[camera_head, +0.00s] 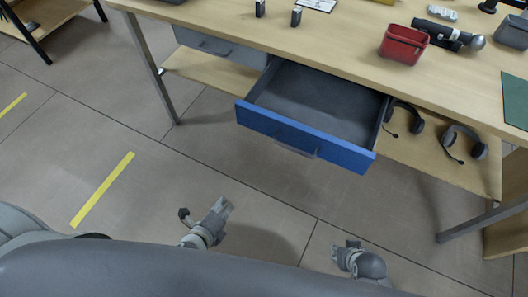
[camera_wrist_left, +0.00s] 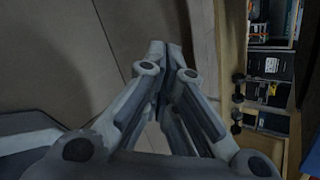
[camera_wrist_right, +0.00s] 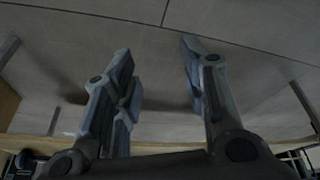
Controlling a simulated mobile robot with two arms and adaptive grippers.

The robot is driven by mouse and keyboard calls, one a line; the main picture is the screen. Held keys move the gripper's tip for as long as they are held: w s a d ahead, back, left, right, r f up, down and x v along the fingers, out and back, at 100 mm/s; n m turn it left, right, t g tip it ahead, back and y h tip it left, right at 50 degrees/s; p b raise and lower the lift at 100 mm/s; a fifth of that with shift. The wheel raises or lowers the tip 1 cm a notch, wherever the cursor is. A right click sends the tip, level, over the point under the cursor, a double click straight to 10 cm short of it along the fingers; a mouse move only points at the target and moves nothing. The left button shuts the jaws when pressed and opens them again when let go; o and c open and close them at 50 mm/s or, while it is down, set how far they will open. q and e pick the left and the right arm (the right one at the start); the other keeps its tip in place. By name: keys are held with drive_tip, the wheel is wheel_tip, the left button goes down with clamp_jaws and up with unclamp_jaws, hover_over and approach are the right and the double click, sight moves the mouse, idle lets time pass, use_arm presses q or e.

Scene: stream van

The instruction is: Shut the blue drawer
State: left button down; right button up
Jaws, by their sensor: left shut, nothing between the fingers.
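The blue drawer (camera_head: 304,135) stands pulled well out from under the wooden table, and its grey inside looks empty. A grey handle (camera_head: 296,150) shows low on its blue front. My left gripper (camera_head: 224,205) is in front of the drawer, lower left in the head view and apart from it. In the left wrist view its fingers (camera_wrist_left: 164,46) meet at the tips with nothing between them. My right gripper (camera_head: 343,246) is lower right of the drawer, apart from it. In the right wrist view its fingers (camera_wrist_right: 157,48) are spread wide and empty.
A closed grey drawer (camera_head: 220,47) is left of the blue one. Two headsets (camera_head: 404,117) lie on the shelf to its right. The tabletop (camera_head: 330,40) carries a red bin (camera_head: 403,45) and a flashlight-like tool (camera_head: 450,36). The floor before the drawer is clear.

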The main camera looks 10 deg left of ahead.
use_arm(q)
drive_tip(key=w+d+r+m+t+h+b, duration=0.1)
drive_tip(key=w+d+r+m+t+b, duration=0.2)
drive_tip(key=r+m+b, duration=0.35)
drive_tip(key=m+t+h+b, duration=0.2)
drive_tip(key=m+t+b, duration=0.2)
drive_tip(key=m+b, duration=0.25)
approach(269, 132)
drive_tip(key=v, duration=0.7)
drive_tip(key=b+x, duration=0.2)
drive_tip(key=x, duration=1)
drive_tip(key=shift+w, duration=0.4)
drive_tip(key=shift+b+x, duration=0.35)
drive_tip(key=shift+x, duration=0.4)
use_arm(e)
drive_tip(key=w+a+r+t+y, duration=0.2)
drive_tip(key=w+a+r+t, duration=0.2)
drive_tip(key=w+r+t, duration=0.6)
drive_tip(key=shift+w+a+r+y, duration=0.25)
drive_tip(key=shift+w+r, duration=0.95)
drive_tip(key=shift+r, duration=2.4)
drive_tip(key=shift+d, duration=0.1)
